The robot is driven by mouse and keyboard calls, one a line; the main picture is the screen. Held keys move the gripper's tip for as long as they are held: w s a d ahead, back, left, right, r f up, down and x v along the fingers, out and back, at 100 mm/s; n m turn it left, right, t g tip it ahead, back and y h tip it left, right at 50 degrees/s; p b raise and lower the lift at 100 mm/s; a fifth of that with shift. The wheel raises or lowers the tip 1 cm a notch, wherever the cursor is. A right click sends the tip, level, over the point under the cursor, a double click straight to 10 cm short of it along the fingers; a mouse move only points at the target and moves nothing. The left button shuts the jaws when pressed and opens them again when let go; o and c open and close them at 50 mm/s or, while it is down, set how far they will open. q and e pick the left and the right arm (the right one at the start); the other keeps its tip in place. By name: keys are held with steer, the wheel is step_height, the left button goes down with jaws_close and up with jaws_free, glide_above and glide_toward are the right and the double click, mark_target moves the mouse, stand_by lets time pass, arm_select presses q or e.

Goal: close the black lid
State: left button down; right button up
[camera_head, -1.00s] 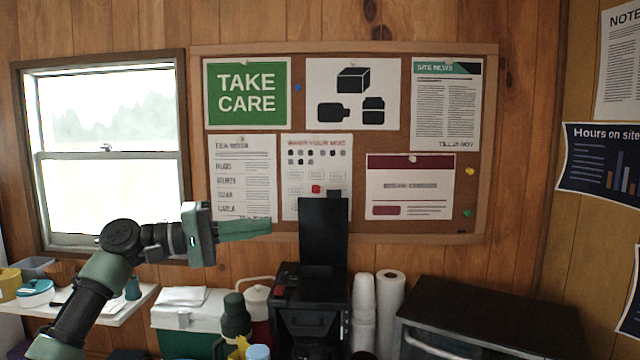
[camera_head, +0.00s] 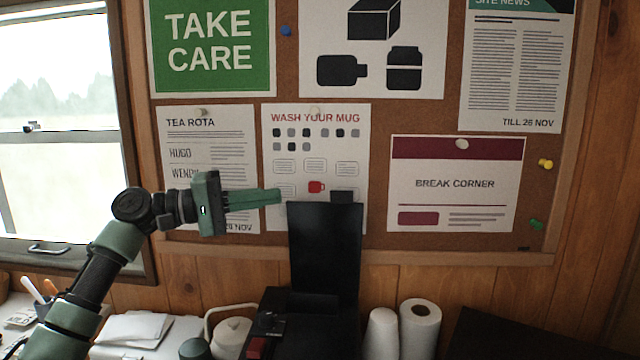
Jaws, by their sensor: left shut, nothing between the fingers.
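The black lid (camera_head: 324,250) stands upright, open, at the back of a black machine (camera_head: 300,325) low in the middle of the head view. A small dark tab (camera_head: 342,197) shows at its top edge. My left gripper (camera_head: 279,196) is shut and empty. Its green fingers point right, and their tips appear just left of the lid's top left corner. I cannot tell whether they touch it or how far apart they are in depth. The lower part of the machine is cut off by the frame. My right gripper is not in view.
A paper roll (camera_head: 419,325) and a stack of white cups (camera_head: 381,335) stand right of the machine. A pale kettle (camera_head: 232,332) and a white-topped box (camera_head: 150,335) are on its left. A dark appliance (camera_head: 510,335) is at the lower right. The pinboard (camera_head: 400,245) is behind.

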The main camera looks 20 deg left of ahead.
arm_select(q)
steer(key=r+p, duration=0.1)
steer(key=p, duration=0.3)
glide_above(318, 217)
steer(key=shift+w+a, duration=0.15)
steer(key=shift+a, duration=0.3)
steer(key=shift+w+d, duration=0.2)
steer(key=shift+d, duration=0.05)
steer(key=shift+d+f, duration=0.1)
steer(key=shift+f, duration=0.05)
